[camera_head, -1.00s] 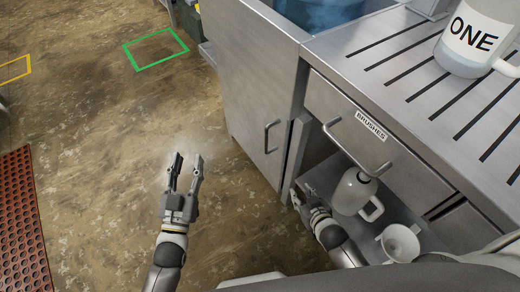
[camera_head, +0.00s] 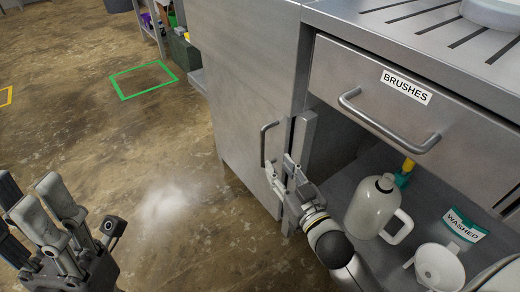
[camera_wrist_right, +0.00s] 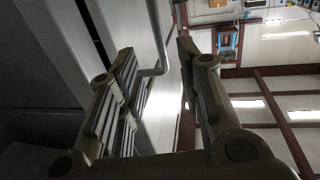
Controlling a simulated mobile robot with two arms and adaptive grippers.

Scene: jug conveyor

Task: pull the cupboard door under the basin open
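The cupboard door (camera_head: 236,115) under the basin is a plain grey metal panel; I see no clear gap at its edge. Its upright bar handle (camera_head: 264,146) is near the right edge, and the handle also shows in the right wrist view (camera_wrist_right: 154,48). My right gripper (camera_head: 279,168) is at the lower end of the handle. In the right wrist view its fingers are apart, with the handle seen between them; contact is not clear. My left gripper (camera_head: 32,190) is at the lower left, over the floor, fingers apart and empty.
The "BRUSHES" drawer (camera_head: 330,70) with its bar handle is right of the door. Below it, a shelf holds a jug (camera_head: 372,207), a white funnel-like vessel (camera_head: 438,268) and a "WASHED" card (camera_head: 464,225). Floor (camera_head: 150,160) left of the door is clear.

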